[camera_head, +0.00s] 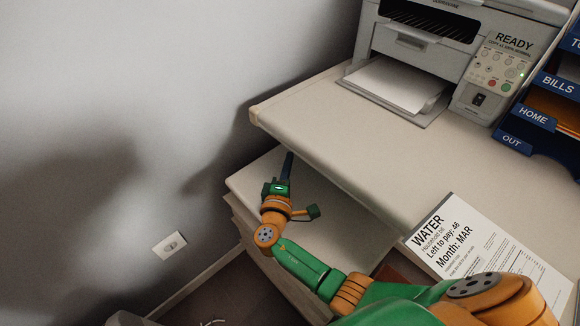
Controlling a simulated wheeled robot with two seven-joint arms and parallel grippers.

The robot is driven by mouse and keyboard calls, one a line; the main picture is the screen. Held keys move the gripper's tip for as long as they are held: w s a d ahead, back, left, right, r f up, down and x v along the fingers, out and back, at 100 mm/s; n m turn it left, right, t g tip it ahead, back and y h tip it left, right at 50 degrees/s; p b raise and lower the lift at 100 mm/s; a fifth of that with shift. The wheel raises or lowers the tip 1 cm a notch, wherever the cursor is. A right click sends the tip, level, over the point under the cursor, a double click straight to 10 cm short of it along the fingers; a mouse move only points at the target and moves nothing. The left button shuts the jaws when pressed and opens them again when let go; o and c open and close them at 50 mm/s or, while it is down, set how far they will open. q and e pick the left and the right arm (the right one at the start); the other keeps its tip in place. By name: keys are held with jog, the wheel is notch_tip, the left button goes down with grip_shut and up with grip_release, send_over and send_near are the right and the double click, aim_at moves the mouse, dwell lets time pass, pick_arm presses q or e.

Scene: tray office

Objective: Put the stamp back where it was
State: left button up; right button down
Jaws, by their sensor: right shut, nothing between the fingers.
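I see no stamp in this view. My right gripper (288,158) is at the end of the green and orange arm that comes in from the lower right. Its narrow dark fingers are shut with nothing held. The fingertips are beside the desk's left front edge, over the pale lower surface (335,222), which looks like a pulled-out drawer or shelf under the desktop. I cannot tell whether the fingers touch it. My left gripper is not in view.
A printer (440,45) with paper in its tray stands at the back of the desk (350,135). Blue labelled letter trays (520,143) are at the right. A water bill (485,255) lies near the front edge. The desktop's middle is clear. A wall is at left.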

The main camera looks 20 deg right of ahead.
jog(key=b+x, duration=0.1)
jog(key=x, duration=0.3)
jog(key=shift+f, duration=0.15)
jog(key=d+p, duration=0.2)
jog(key=d, duration=0.1)
jog(key=shift+s+d+r, duration=0.15)
jog(key=shift+d+r, duration=0.1)
jog(key=shift+s+d, duration=0.15)
jog(key=shift+d, duration=0.15)
jog(key=shift+d+f, duration=0.1)
jog(key=shift+d, duration=0.05)
jog(key=shift+s+d, duration=0.25)
jog(key=shift+d, duration=0.35)
jog(key=shift+s+d, duration=0.2)
jog(key=shift+d, duration=0.4)
